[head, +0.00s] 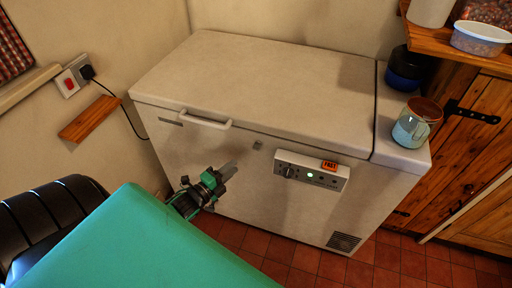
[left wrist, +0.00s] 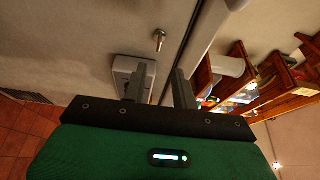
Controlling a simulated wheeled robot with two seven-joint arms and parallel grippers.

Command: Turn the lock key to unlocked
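A white chest freezer (head: 230,150) stands against the wall with its lid (head: 260,80) down. The small lock key (head: 257,145) is on its front, below the lid and left of the control panel (head: 312,171). In the left wrist view the key (left wrist: 159,38) is a small metal piece, ahead of and apart from my fingers; I cannot tell its marked position. My left gripper (head: 228,171) is in front of the freezer, left of and below the key. Its fingers (left wrist: 158,88) are apart with nothing between them. My right gripper is not in view.
A white lid handle (head: 205,119) juts out left of the key. A mug (head: 416,122) and a dark blue container (head: 405,68) stand on the freezer's right top. A wooden cabinet (head: 470,145) stands at right. A black cable hangs from a wall socket (head: 72,82) at left.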

